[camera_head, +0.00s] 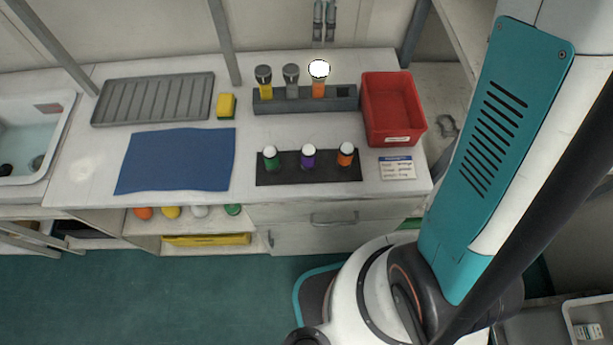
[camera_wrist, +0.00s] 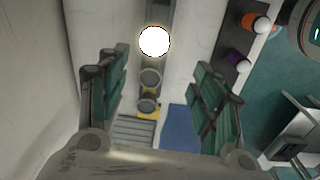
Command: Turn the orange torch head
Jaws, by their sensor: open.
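The orange torch (camera_head: 319,91) stands upright in a grey rack (camera_head: 343,104) at the back of the counter. Its head (camera_head: 319,68) glows white, so its surface detail is washed out. To its left in the rack stand a grey torch (camera_head: 291,88) and a yellow torch (camera_head: 265,89), both unlit. In the wrist view the glowing head (camera_wrist: 153,42) shows beyond my gripper (camera_wrist: 155,72), near the top centre, between the lines of the two fingers. My gripper is open and empty, and touches no torch that I can see. The head view does not show my gripper.
A red bin (camera_head: 405,139) stands right of the rack. Green, purple (camera_head: 308,160) and orange bottles with white caps stand on a dark mat in front. A yellow sponge (camera_head: 226,105), a grey ribbed tray (camera_head: 110,116) and a blue cloth (camera_head: 175,160) lie to the left.

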